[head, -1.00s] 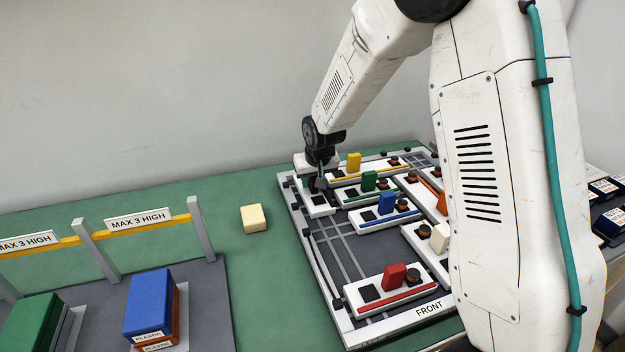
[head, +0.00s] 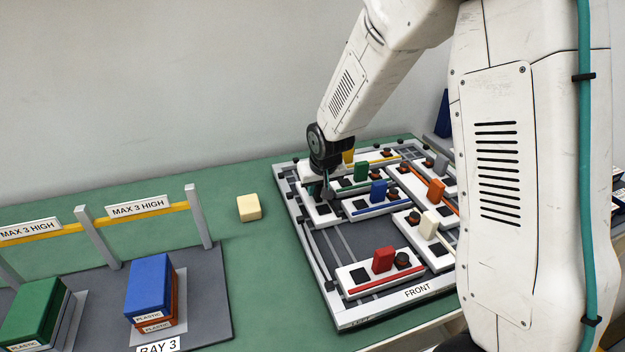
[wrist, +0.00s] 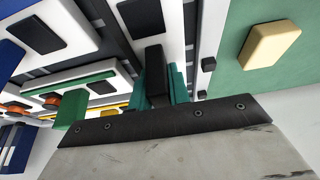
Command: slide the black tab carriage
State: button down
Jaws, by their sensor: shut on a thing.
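The black tab carriage is a white block (head: 322,219) at the left side of the slotted board (head: 333,297), behind the red tab carriage (head: 383,262). In the wrist view, its upright black tab (wrist: 155,72) stands between my teal fingers, and its black square pad (wrist: 141,17) lies beyond. My gripper (head: 327,196) is shut on the tab; it also shows in the wrist view (wrist: 157,90). My wrist hides part of the carriage in the head view.
The green (head: 361,170), blue (head: 378,189), orange (head: 436,190) and cream (head: 429,224) tab carriages stand to the right. A pale yellow block (head: 249,208) lies on the green table left of the board. Stacked boxes (head: 149,284) stand farther left.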

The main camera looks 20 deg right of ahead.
jog(key=shift+s, duration=0.65)
jog(key=c, duration=1.6)
grip_release()
jog(key=v, duration=0.7)
jog(key=shift+s+r, duration=0.2)
jog(key=shift+r, duration=0.15)
jog(key=shift+s, duration=0.1)
